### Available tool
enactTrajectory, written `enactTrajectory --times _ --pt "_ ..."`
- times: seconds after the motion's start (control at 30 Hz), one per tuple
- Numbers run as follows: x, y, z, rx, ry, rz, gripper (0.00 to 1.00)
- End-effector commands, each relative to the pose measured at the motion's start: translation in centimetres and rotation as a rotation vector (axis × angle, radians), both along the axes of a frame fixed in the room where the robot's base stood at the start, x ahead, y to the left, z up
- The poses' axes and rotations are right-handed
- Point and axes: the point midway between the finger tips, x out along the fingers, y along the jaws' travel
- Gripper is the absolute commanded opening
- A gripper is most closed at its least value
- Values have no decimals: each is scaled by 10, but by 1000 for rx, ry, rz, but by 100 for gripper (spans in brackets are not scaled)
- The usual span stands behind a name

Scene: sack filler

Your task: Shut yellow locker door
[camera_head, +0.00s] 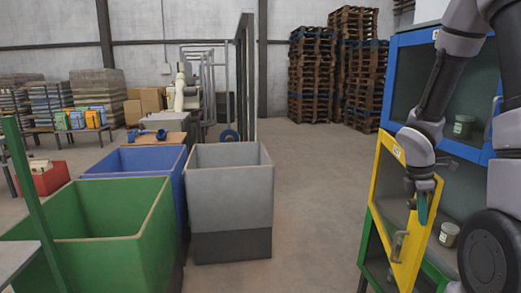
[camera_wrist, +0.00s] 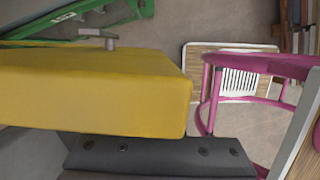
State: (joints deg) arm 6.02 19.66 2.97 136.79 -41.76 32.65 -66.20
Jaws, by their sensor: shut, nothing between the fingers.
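The yellow locker door (camera_head: 382,188) stands open at the right in the head view, swung out from the locker, with a pale label near its top and a grey handle (camera_head: 398,246) lower down. My gripper (camera_head: 422,212) is shut and empty, pointing down at the door's upper right part; I cannot tell whether it touches. In the wrist view a yellow slab (camera_wrist: 95,90), apparently the door's edge, fills the left close up. A dark part of my gripper (camera_wrist: 160,155) lies just below it, and a grey handle shows above.
The blue locker compartment (camera_head: 411,80) is above, holding a jar (camera_head: 462,127). Another jar (camera_head: 449,234) stands in the yellow compartment. A green-framed door (camera_head: 375,250) is below. Green (camera_head: 110,225), blue and grey bins (camera_head: 230,190) stand left, with clear floor between bins and lockers.

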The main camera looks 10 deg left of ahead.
Motion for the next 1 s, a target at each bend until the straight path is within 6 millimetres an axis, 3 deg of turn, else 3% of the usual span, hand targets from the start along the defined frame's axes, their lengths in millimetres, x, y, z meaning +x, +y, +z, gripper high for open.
enactTrajectory --times 0.03,0.2,0.4,0.63,1.0 --pt "0 -22 0 0 -1 -18 0" --pt "1 -79 0 1 -3 -18 0" --pt "4 -126 0 1 -2 -16 0" --pt "8 -151 0 1 -1 -11 0" --pt "8 -156 0 1 -1 -10 0"
